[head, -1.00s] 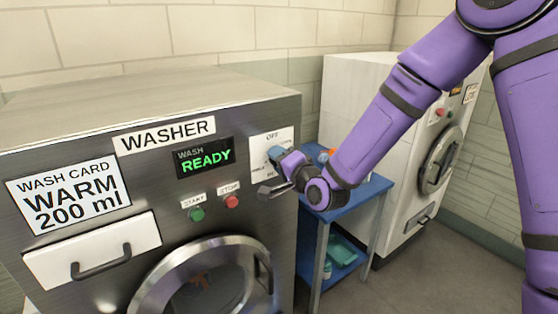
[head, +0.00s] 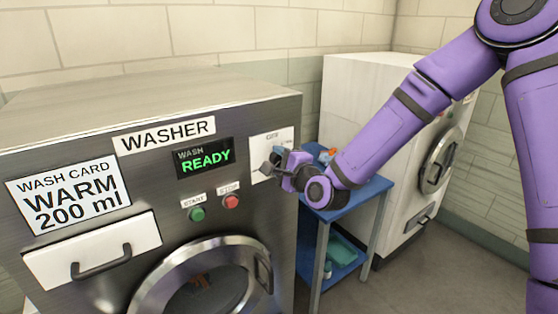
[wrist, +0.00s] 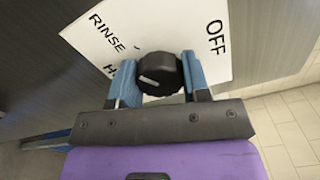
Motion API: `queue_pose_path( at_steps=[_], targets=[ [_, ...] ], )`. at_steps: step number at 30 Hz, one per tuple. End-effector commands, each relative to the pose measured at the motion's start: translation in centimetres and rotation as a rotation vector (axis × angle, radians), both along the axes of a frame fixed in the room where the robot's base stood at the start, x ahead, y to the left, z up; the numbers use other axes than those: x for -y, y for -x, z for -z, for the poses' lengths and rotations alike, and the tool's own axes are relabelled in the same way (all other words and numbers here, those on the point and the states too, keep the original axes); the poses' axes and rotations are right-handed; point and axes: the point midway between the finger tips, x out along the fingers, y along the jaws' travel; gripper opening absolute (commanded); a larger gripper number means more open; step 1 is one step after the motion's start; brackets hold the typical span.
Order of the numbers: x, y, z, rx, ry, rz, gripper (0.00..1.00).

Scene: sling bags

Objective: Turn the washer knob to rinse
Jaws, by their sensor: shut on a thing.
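The washer (head: 150,150) is a steel machine at the left in the head view. Its white dial plate (head: 262,143) is at the upper right of its front, partly covered by my gripper (head: 273,164). In the wrist view the round black knob (wrist: 159,75) sits on the dial plate (wrist: 196,40), between the two blue fingers of my gripper (wrist: 158,80), which are shut on it. A white mark on the knob points left, towards the side with RINSE and a partly hidden label starting with H. OFF is at the right. The knob is hidden in the head view.
The display (head: 205,157) reads WASH READY. A green START button (head: 197,214) and a red STOP button (head: 231,201) sit left of the dial. A blue cart (head: 345,208) stands right of the washer, before a white machine (head: 360,95).

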Motion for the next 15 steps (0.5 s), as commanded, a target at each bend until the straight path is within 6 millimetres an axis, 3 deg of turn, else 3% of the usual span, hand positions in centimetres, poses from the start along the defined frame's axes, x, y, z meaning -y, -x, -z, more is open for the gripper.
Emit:
queue_pose_path(
  at_steps=[13, 14, 15],
  targets=[
    [0.03, 0.1, 0.2, -0.011, -0.008, -0.001, 0.2],
    [0.03, 0.1, 0.2, -0.011, -0.008, -0.001, 0.46],
    [0.02, 0.09, 0.2, -0.011, -0.008, -0.001, 0.55]
  ],
)
